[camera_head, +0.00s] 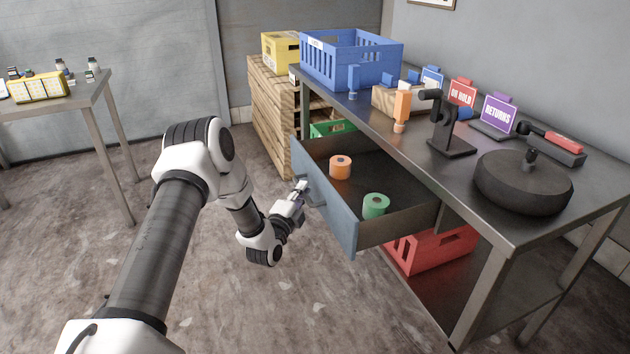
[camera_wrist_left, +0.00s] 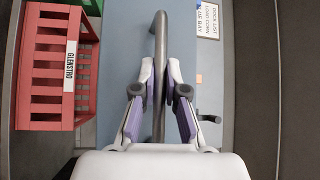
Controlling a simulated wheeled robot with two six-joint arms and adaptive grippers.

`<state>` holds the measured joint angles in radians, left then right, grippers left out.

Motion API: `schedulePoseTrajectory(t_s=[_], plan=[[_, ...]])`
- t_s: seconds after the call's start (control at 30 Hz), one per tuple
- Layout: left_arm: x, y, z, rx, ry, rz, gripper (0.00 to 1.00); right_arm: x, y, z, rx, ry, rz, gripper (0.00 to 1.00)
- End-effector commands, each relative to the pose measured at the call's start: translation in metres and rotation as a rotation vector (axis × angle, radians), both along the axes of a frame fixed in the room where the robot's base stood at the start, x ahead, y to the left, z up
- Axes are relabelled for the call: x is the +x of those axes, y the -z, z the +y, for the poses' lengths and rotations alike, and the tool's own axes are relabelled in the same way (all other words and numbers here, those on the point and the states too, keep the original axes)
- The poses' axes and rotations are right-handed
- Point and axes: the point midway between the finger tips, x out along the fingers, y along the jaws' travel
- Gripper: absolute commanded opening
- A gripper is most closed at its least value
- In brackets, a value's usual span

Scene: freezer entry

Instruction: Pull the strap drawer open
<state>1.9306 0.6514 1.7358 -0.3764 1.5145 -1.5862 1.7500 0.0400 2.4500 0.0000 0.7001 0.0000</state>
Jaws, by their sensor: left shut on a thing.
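The strap drawer (camera_head: 329,204) has a blue-grey front and stands well out from under the metal table in the head view. An orange strap roll (camera_head: 340,167) and a green strap roll (camera_head: 376,206) lie inside it. My left gripper (camera_head: 302,188) is at the outer face of the drawer front. In the left wrist view, the fingers of my left gripper (camera_wrist_left: 160,92) are shut around the grey bar handle (camera_wrist_left: 160,40) on the drawer front (camera_wrist_left: 115,70). The head view hides most of the handle behind the gripper. My right gripper is not in view.
The table (camera_head: 520,215) carries a blue crate (camera_head: 345,70), a black tape stand, a round dark disc and several signs. A red crate (camera_head: 435,248) is under the drawer. Wooden crates (camera_head: 270,115) stand behind. Floor left of the drawer is clear; a side table (camera_head: 95,95) stands far left.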

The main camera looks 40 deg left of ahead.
Motion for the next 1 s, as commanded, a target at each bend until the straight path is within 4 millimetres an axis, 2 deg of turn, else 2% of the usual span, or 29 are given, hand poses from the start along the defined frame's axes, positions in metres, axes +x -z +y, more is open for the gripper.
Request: schedulePoseTrajectory(t_s=[0.43,0.5,0.53,0.87,1.0], plan=[[-0.005,0.001,0.003,0.000,-0.001,0.001,0.00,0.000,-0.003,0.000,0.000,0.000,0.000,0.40],[-0.005,0.001,0.003,0.000,-0.001,0.001,0.29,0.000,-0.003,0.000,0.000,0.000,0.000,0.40],[-0.005,0.001,0.003,0.000,-0.001,0.001,0.37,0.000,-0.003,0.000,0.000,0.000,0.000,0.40],[-0.006,0.001,0.002,0.000,0.000,0.001,0.37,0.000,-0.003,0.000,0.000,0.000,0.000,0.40],[-0.022,0.004,-0.002,-0.002,0.000,0.003,0.37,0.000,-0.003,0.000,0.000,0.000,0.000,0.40]])
